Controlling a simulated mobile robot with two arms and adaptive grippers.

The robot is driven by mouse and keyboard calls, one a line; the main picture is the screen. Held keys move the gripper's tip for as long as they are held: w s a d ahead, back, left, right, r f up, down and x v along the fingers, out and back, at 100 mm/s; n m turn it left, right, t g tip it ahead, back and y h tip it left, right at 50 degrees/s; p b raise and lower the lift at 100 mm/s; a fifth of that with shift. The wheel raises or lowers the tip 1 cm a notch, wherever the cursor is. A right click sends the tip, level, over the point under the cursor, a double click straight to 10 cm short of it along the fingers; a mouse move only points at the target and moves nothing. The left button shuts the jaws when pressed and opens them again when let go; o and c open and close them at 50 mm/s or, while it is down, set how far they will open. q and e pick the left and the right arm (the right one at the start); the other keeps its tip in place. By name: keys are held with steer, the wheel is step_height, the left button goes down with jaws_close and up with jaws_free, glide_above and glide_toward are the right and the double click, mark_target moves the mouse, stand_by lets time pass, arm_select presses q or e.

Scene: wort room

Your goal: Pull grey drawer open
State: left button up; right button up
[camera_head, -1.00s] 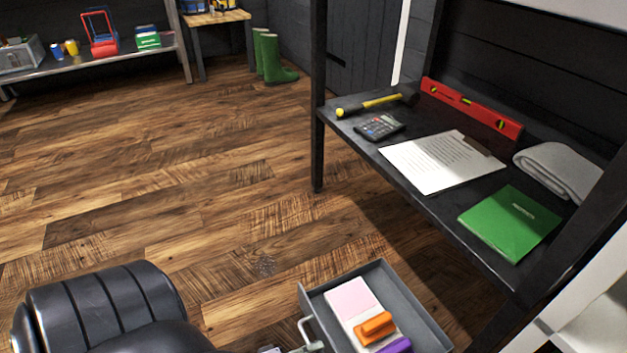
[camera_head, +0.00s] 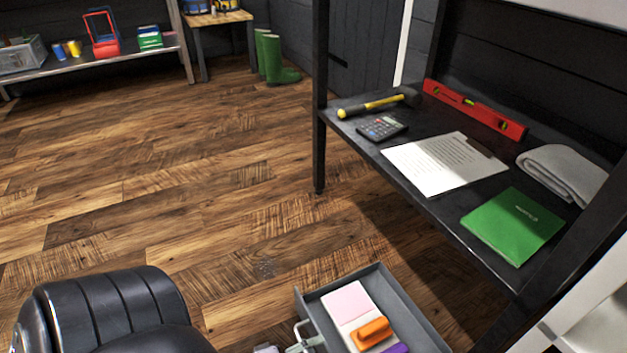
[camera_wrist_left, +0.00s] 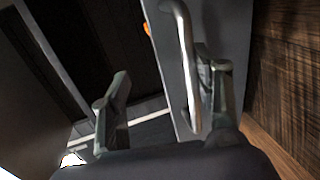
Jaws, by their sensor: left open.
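The grey drawer (camera_head: 412,302) is pulled out below the dark desk, at the bottom of the head view. It holds a pink and white item (camera_head: 347,301), an orange item (camera_head: 371,333) and a purple item (camera_head: 396,348). Its bar handle (camera_wrist_left: 187,70) stands upright in the left wrist view, with the drawer front (camera_wrist_left: 222,35) behind it. My left gripper (camera_wrist_left: 162,85) is open, with the handle between its fingers, closer to the right finger. I cannot tell whether that finger touches the handle. My right gripper is not in view.
The dark desk (camera_head: 421,213) carries a hammer (camera_head: 372,105), calculator (camera_head: 381,128), paper (camera_head: 440,163), red level (camera_head: 474,109), folded cloth (camera_head: 563,171) and green book (camera_head: 513,226). A desk leg (camera_head: 320,120) stands beyond the drawer. The wooden floor (camera_head: 170,190) at left is clear.

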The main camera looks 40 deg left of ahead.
arm_select(q)
steer(key=o, duration=1)
steer(key=shift+t, duration=0.4)
steer(key=r, duration=0.3)
steer(key=w+r, duration=0.1)
steer(key=r, duration=0.2)
steer(key=shift+w+d, duration=0.1)
steer(key=shift+w, duration=0.1)
steer(key=shift+c, duration=0.2)
steer(key=shift+s+r, duration=0.1)
steer(key=shift+r, duration=0.75)
steer(key=c, duration=0.5)
steer(key=shift+s, duration=0.1)
steer(key=c, duration=0.6)
steer(key=shift+o, duration=0.2)
steer(key=shift+f, duration=0.25)
steer(key=shift+s, duration=0.1)
